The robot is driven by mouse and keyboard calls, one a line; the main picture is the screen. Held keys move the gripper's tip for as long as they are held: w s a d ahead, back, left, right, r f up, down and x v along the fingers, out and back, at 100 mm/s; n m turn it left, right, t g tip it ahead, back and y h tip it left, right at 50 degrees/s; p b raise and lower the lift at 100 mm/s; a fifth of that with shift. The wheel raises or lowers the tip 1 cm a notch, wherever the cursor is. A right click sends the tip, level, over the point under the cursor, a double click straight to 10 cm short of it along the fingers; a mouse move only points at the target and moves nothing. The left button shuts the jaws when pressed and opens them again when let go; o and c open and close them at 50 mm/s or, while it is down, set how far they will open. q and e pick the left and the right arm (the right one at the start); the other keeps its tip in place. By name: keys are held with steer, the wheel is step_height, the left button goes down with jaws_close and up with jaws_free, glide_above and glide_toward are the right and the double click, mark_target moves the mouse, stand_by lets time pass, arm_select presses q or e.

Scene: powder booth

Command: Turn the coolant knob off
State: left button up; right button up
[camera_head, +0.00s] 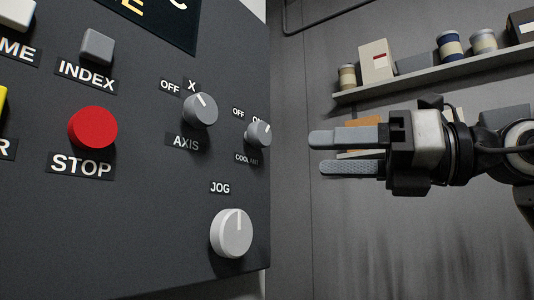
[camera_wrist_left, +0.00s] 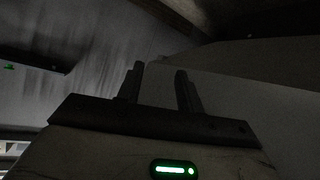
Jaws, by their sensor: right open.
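The coolant knob (camera_head: 258,134) is a small grey round knob near the right edge of the dark control panel in the head view. Its white mark points up and right, toward the "ON" label. The "OFF" label (camera_head: 238,112) is up and left of it, and the "COOLANT" label (camera_head: 246,159) is below. My right gripper (camera_head: 317,153) is right of the knob, apart from it, open and empty, with its fingers pointing left toward the panel. My left gripper (camera_wrist_left: 160,76) shows in the left wrist view with its two fingers apart and nothing between them.
The axis knob (camera_head: 200,111), jog knob (camera_head: 232,234), red stop button (camera_head: 92,128) and grey index button (camera_head: 97,46) are on the same panel. A shelf (camera_head: 430,74) with cans and boxes is on the back wall. The left wrist view is dark.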

mark_target(265, 134)
steer(key=s+d+r+t+h, duration=0.2)
steer(key=d+r+t+h, duration=0.1)
steer(key=d+r+t, duration=0.15)
steer(key=shift+m+g, duration=0.3)
steer(key=shift+g, duration=0.05)
steer(key=x, duration=0.5)
steer(key=p+x, duration=0.1)
steer(key=x, duration=0.4)
steer(key=p+x, duration=0.1)
steer(key=x, duration=0.5)
steer(key=shift+s+a+r, duration=0.15)
steer(key=shift+a+r, duration=0.05)
steer(key=shift+r, duration=0.05)
steer(key=c, duration=1)
